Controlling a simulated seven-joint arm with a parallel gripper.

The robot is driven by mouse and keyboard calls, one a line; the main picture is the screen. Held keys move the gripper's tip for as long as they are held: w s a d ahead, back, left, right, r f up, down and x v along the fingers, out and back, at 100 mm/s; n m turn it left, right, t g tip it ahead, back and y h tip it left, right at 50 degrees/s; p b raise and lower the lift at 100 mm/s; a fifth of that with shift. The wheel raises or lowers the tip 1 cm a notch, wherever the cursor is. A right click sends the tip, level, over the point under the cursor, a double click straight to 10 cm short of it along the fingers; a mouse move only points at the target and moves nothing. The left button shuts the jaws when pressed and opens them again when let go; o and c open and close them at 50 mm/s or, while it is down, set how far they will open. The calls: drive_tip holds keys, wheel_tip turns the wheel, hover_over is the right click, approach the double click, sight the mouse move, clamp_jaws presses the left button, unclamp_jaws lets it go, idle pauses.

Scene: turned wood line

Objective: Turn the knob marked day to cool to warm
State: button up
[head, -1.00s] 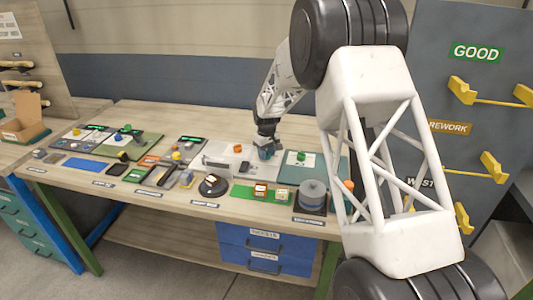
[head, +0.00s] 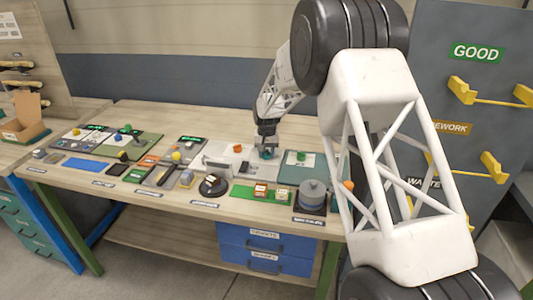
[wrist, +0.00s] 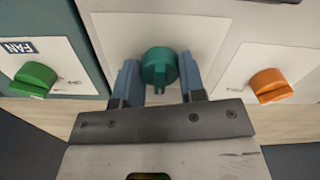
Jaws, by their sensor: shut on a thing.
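A round teal knob (wrist: 159,68) sits on a pale panel (wrist: 205,35) in the middle of the wrist view. My gripper (wrist: 160,82) has one blue-grey finger on each side of it and is shut on it. In the head view my gripper (head: 268,150) is low over the pale panel toward the back of the bench, and its fingers mostly hide the knob. No "day", "cool" or "warm" marking is readable in either view.
In the wrist view a green knob (wrist: 35,79) on a panel labelled FAN is at left, and an orange knob (wrist: 270,85) is at right. In the head view a grey cylinder (head: 313,192) and a black round device (head: 213,186) stand nearer the front edge.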

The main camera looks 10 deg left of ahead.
sight(267, 151)
idle(0.3)
drive_tip(key=o, duration=0.9)
drive_tip(key=shift+r, duration=3.95)
